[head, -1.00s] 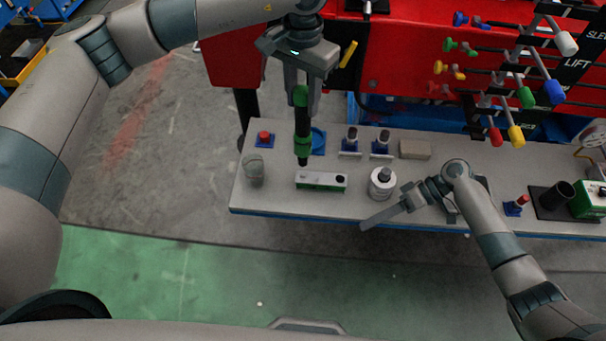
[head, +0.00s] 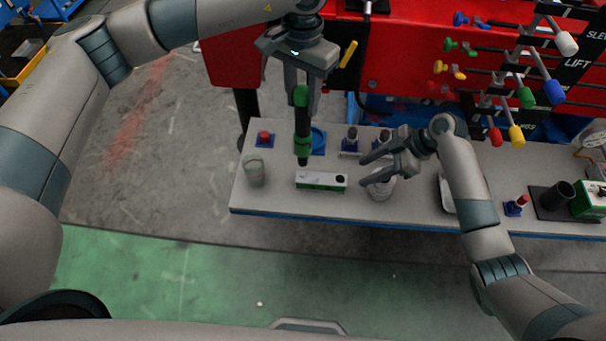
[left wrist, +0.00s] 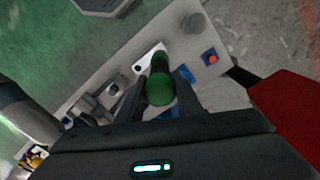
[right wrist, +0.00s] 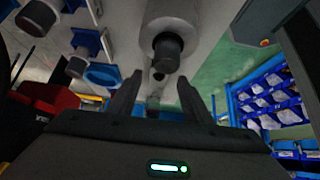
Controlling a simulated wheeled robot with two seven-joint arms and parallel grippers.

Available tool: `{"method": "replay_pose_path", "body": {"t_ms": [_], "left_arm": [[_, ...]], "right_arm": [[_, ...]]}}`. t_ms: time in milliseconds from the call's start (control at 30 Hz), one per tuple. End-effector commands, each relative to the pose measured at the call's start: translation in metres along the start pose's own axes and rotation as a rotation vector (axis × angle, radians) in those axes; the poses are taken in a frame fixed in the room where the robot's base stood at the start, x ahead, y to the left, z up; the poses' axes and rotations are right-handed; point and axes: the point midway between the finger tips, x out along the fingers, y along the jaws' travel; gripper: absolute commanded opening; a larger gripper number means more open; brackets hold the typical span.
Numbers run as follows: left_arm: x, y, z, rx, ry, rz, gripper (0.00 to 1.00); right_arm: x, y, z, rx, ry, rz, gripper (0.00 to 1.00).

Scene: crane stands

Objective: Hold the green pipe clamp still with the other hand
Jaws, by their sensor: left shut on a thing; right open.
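A low block with a white top and green lower side (head: 321,181) lies near the table's front edge; I take it to be the green pipe clamp. It has a dark hole at its right end. My left gripper (head: 302,98) is shut on a black-and-green rod (head: 303,128), held upright. Its lower end shows just behind the block; I cannot tell whether they touch.
A pale cylinder with a dark knob (right wrist: 168,50) stands by my right gripper, which partly covers it in the head view. Coloured levers (head: 516,137) hang at the back right. The table's front edge is close.

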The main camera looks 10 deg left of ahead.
Motion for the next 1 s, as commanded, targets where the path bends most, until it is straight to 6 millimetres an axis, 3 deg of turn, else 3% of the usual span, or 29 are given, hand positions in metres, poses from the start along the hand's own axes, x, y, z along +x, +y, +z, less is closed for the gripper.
{"method": "replay_pose_path", "body": {"t_ms": [567, 1000], "left_arm": [[-0.002, 0.0, -0.001, 0.0, 0.003, 0.0, 0.0], [-0.002, 0.0, -0.001, 0.0, 0.003, 0.0, 0.0]], "right_arm": [[0.008, 0.0, -0.001, 0.003, 0.002, -0.001, 0.45], [0.048, -0.001, -0.001, 0.004, 0.002, -0.002, 0.45]]}}
